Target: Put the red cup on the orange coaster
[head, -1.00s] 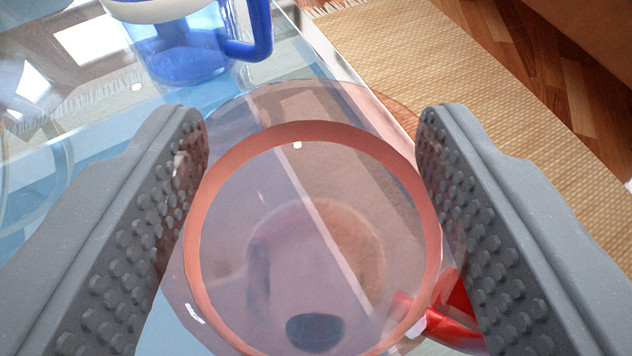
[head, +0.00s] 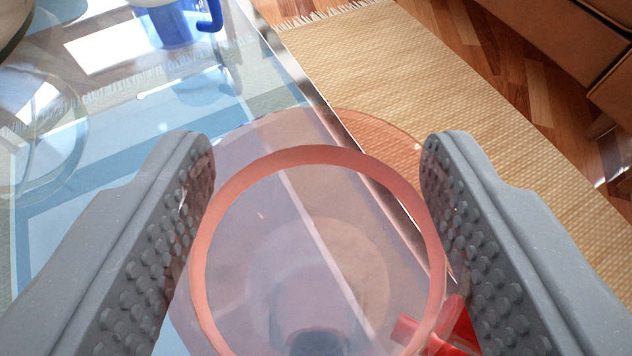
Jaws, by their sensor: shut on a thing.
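The red cup (head: 203,260) is see-through, with a reddish rim and a bright red handle (head: 455,328) at the lower right. I look down into it. My gripper (head: 318,160) is shut on it, one grey studded finger on each side. A wide orange-tinted round edge (head: 385,142) shows beyond the rim; I cannot tell whether it is part of the cup or the orange coaster. No separate coaster can be made out for sure. The cup covers the surface under it, and its height above the table cannot be told.
A glass table (head: 130,165) with a metal edge (head: 290,65) lies below and to the left. A blue mug (head: 178,25) stands at the top left, near a clear round glass thing (head: 45,150). Right of the edge are a woven rug (head: 430,90) and a brown sofa (head: 580,30).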

